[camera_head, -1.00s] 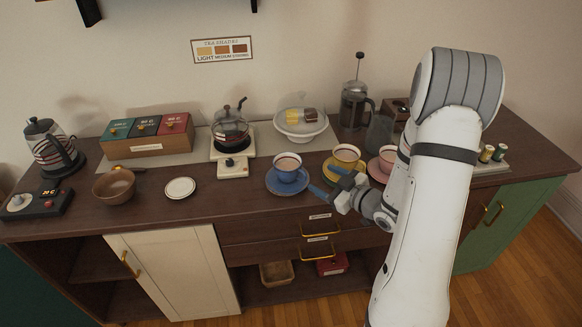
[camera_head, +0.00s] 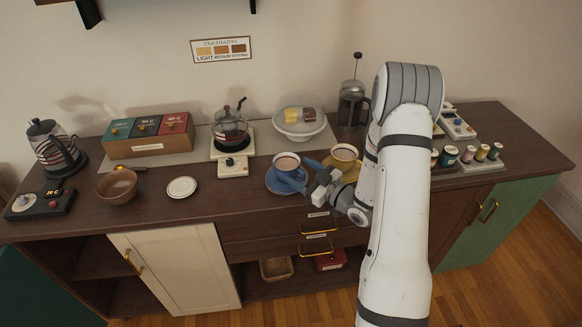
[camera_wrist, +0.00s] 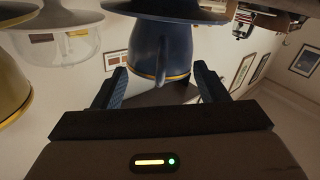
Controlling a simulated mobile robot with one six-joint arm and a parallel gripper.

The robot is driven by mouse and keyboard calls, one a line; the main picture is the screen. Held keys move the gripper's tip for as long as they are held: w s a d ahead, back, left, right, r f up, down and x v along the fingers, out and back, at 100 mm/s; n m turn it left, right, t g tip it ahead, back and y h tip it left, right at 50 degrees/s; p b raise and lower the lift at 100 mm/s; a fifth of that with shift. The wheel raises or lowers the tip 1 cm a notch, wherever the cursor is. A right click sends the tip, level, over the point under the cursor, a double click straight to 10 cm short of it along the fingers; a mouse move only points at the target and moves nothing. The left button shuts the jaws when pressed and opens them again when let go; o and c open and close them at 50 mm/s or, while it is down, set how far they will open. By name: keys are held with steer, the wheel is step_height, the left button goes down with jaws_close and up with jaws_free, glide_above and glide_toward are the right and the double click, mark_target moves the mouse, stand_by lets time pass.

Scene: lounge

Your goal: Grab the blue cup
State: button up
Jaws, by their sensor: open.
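The blue cup (camera_head: 287,167) holds a brown drink and stands on a blue saucer (camera_head: 273,184) on the counter. My gripper (camera_head: 304,178) is open at the cup's right side, with its blue fingers near the handle. In the wrist view, which looks upside down, the blue cup (camera_wrist: 174,45) with its handle shows between the two open fingers of my gripper (camera_wrist: 160,85). The blue saucer (camera_wrist: 160,8) is at the top of that view. I cannot tell whether the fingers touch the cup.
A yellow cup (camera_head: 344,155) stands close behind my gripper. A glass-domed cake stand (camera_head: 299,128) is behind the blue cup. A small white plate (camera_head: 181,187) and a brown bowl (camera_head: 117,186) are to the left, with clear counter between plate and saucer.

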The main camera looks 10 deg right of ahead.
jaws_close()
stand_by(0.7)
